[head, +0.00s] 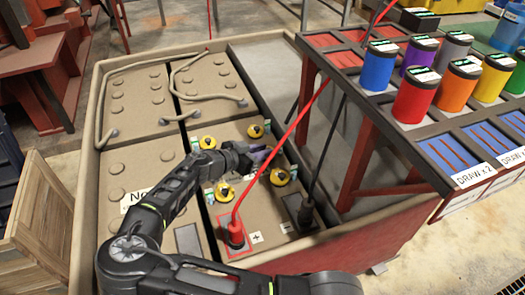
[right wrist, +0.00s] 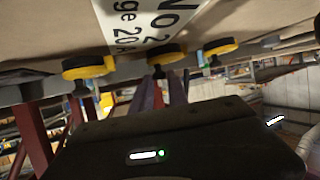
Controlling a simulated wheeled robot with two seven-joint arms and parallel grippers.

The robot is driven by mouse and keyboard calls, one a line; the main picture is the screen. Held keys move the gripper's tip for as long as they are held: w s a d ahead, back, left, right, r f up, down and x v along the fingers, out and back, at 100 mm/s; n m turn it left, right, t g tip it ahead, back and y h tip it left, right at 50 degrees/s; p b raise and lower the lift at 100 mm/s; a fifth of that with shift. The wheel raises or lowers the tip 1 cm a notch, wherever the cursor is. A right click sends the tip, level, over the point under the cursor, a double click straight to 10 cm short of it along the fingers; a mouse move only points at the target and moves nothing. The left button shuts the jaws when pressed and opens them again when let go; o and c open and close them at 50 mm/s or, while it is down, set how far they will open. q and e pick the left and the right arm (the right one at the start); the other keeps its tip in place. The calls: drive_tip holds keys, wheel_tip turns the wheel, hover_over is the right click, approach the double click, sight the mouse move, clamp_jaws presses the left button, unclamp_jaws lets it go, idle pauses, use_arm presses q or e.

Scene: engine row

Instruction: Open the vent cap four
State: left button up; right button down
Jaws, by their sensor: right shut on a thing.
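My right gripper (head: 263,156) reaches over the battery cell (head: 235,128), its purple fingers between the two right-hand vent caps. In the right wrist view the gripper (right wrist: 164,85) is shut on the middle cap (right wrist: 160,54) of a row of three, black on yellow. The other two caps of that row, one at left (right wrist: 90,67) and one at right (right wrist: 220,46), stand free. In the head view, yellow-and-black caps show at far left (head: 208,142), far right (head: 255,131), near left (head: 222,191) and near right (head: 281,177). The held cap is hidden there. Cap numbers are unreadable. My left gripper is out of view.
A red plug (head: 235,232) and red cable stand close in front of the caps. A black plug (head: 305,210) and cable stand to the right. A bench with coloured canisters (head: 414,95) rises at the right. Tan cables cross the far cells.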

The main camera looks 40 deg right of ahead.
idle(0.4)
drive_tip(key=shift+w+d+r+n+g+y+p, duration=0.15)
drive_tip(key=shift+w+r+n+g+y+p, duration=0.4)
drive_tip(key=shift+p, duration=0.65)
drive_tip(key=shift+w+d+r+n+g+p, duration=0.2)
drive_tip(key=shift+w+r+n+g+p, duration=0.3)
drive_tip(key=shift+n+g+p, duration=0.2)
drive_tip(key=shift+w+d+r+n+g+y, duration=0.2)
drive_tip(key=shift+w+n+g+y, duration=0.25)
drive_tip(key=shift+w+n+g, duration=0.25)
drive_tip(key=shift+w+d+r+n+g, duration=0.15)
drive_tip(key=shift+w+n+g, duration=0.35)
drive_tip(key=shift+n+g, duration=0.2)
drive_tip(key=c, duration=1.3)
unclamp_jaws()
drive_tip(key=shift+c, duration=0.2)
